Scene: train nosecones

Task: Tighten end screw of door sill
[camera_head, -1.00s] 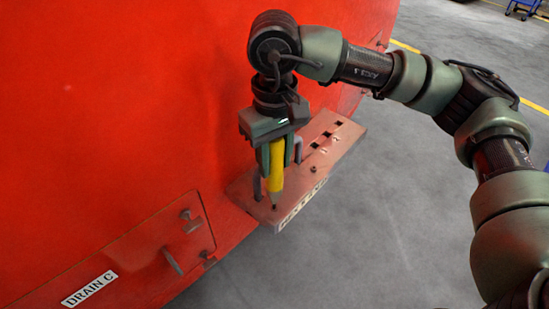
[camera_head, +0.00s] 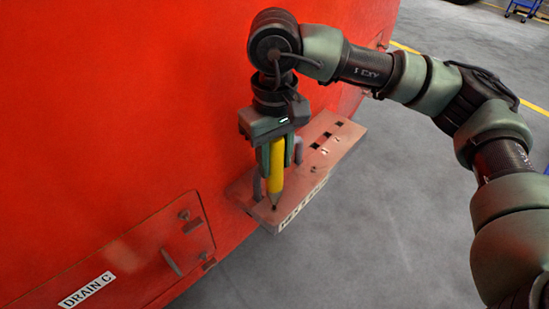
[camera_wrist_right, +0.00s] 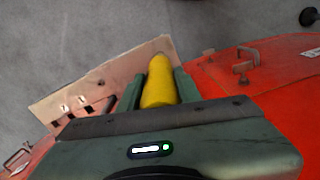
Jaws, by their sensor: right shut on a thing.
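My right gripper (camera_head: 276,165) points down and is shut on a yellow screwdriver (camera_head: 276,176). The screwdriver is upright, and its dark tip meets the near end of the red door sill (camera_head: 250,203). The end screw under the tip is too small and covered to make out. In the right wrist view the yellow screwdriver (camera_wrist_right: 159,84) sits between the two green fingers, with the sill (camera_wrist_right: 70,90) beyond and to the left. My left gripper is not in view.
The red train wall (camera_head: 120,110) rises behind and left of the sill. Grey floor (camera_head: 390,200) lies open to the right.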

